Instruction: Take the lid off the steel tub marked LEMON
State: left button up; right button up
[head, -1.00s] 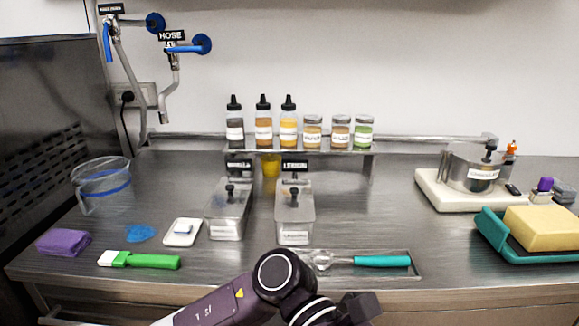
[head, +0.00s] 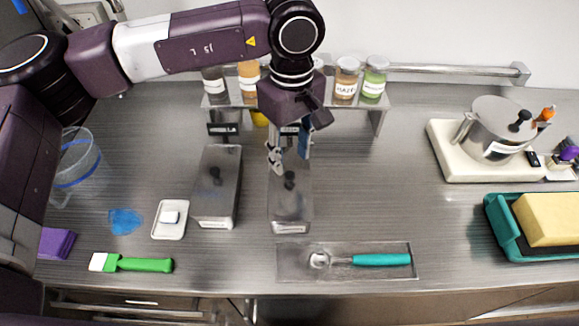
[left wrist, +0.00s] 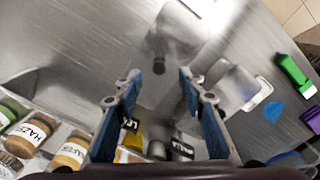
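Two lidded steel tubs stand side by side in the head view. The right tub (head: 290,210) has a black knob (head: 290,180) on its lid; the sign behind it appeared to read LEMON earlier and is now mostly hidden by my gripper. The left tub (head: 217,190) also has its lid on. My left gripper (head: 288,160) points down over the back part of the right tub, just behind and above its knob. In the left wrist view, my left gripper (left wrist: 160,80) is open and empty, with the knob (left wrist: 160,65) beyond the fingertips. My right gripper is out of view.
A shelf with jars (head: 346,80) stands behind the tubs, close to my left arm. A scoop with a teal handle (head: 380,260) lies in a shallow tray in front. A small white dish (head: 170,228) is at left, a steel pot (head: 500,125) at right.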

aim_at(291, 175)
pick_arm(q)
jog(key=shift+s+f+p, duration=0.1)
jog(key=shift+f+p, duration=0.45)
jog(key=shift+f, duration=0.25)
jog(key=f, duration=0.1)
jog(key=f+p, duration=0.2)
jog(key=shift+w+f, duration=0.3)
jog(key=shift+f, duration=0.45)
jog(key=shift+c, duration=0.3)
grip_shut()
